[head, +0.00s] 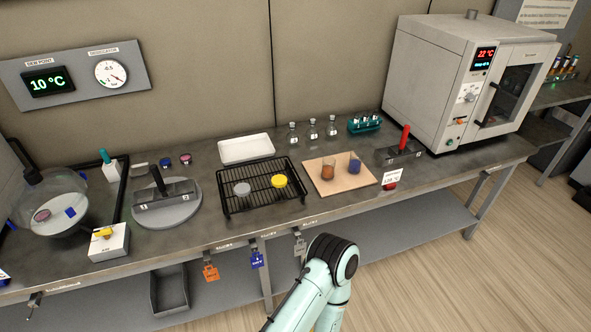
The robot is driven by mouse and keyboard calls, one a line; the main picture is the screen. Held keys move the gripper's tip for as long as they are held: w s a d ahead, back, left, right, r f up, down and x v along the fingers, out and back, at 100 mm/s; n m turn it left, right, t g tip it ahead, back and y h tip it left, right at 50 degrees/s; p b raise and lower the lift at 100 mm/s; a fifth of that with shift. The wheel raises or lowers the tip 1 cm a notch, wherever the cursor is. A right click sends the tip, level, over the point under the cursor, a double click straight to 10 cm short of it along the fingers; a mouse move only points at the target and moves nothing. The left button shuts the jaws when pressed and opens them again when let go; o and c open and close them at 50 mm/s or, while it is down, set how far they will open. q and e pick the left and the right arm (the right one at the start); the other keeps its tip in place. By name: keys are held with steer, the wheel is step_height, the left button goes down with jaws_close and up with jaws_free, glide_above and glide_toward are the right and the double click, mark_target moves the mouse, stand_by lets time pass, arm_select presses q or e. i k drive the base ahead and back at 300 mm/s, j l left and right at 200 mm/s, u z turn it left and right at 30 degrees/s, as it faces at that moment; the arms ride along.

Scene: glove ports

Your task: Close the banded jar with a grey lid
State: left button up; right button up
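Two small open jars stand on a wooden board at the middle of the bench: a brown-orange jar (328,173) and a dark blue-violet jar (354,166). I cannot make out a band on either. A round grey lid (242,189) lies on the black wire rack (262,206) left of the board. A yellow lid (279,181) lies on the same rack, to its right. A pale arm link of mine rises at the bottom centre, in front of the bench. Neither of my grippers shows.
A white tray (246,148) and small flasks (312,130) stand behind the rack and board. A black-handled block on a round plate (168,213) is left, a red-handled block (403,152) right. A large oven (455,80) fills the right end. Coloured tags hang at the front edge.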

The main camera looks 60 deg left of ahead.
mark_target(328, 172)
steer(key=u, duration=1.8)
